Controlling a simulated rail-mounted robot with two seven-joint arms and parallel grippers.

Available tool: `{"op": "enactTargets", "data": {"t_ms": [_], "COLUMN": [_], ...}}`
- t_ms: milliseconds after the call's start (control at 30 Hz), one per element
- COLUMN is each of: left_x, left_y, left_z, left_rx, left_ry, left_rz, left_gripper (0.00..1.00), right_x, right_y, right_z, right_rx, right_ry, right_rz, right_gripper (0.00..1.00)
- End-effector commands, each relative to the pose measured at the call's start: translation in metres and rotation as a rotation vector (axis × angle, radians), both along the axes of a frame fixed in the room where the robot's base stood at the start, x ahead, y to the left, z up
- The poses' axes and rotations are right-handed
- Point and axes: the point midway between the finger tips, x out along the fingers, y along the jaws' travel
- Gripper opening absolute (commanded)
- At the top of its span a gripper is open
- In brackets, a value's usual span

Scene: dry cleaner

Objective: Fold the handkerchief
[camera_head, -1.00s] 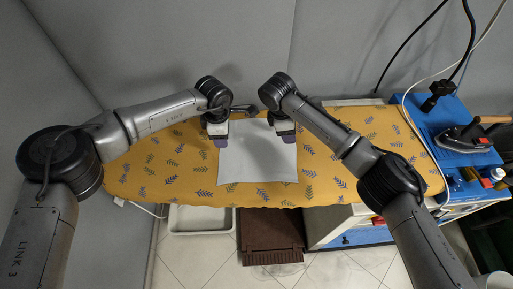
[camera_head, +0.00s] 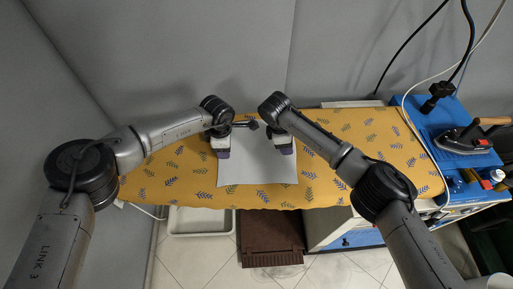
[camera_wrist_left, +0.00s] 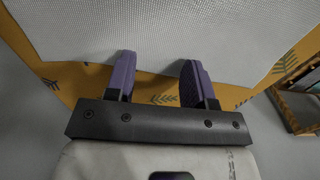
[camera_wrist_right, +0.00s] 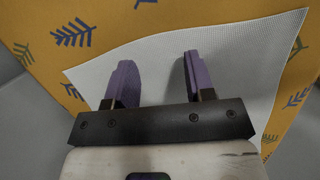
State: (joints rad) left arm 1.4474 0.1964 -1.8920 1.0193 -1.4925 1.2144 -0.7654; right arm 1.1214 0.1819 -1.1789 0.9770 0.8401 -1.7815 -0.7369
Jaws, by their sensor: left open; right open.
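The white handkerchief (camera_head: 256,171) lies spread out on the yellow leaf-patterned ironing board (camera_head: 335,180), its lower edge close to the board's front edge. My left gripper (camera_head: 222,154) is over its left side, and my right gripper (camera_head: 286,150) over its right side. In the left wrist view, the purple fingers (camera_wrist_left: 155,70) are open and apart over an edge of the handkerchief (camera_wrist_left: 200,30). In the right wrist view, the open fingers (camera_wrist_right: 156,65) are above the handkerchief (camera_wrist_right: 235,60), with nothing between them. Whether the fingertips touch the cloth cannot be told.
An iron (camera_head: 466,139) rests on a blue stand (camera_head: 435,118) at the right, with cables hanging above. A small red-and-white item (camera_head: 494,176) sits beside it. A grey wall is behind the board.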

Motion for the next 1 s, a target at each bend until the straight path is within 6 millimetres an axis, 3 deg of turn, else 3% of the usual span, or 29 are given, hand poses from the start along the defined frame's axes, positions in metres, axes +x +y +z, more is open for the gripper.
{"op": "enactTargets", "data": {"t_ms": [300, 1000], "left_x": [-0.0004, -0.0002], "left_y": [-0.0001, 0.0], "left_z": [-0.0027, -0.0029], "left_rx": [0.0, 0.0], "left_ry": [0.0, 0.001], "left_rz": [0.0, 0.0], "left_gripper": [0.48, 0.15], "right_x": [-0.0002, -0.0002], "right_y": [-0.0002, -0.0004], "right_z": [-0.0016, -0.0021], "right_rx": [0.0, -0.001], "right_ry": [0.001, 0.002], "right_rz": [0.0, -0.001], "right_gripper": [0.49, 0.15]}}
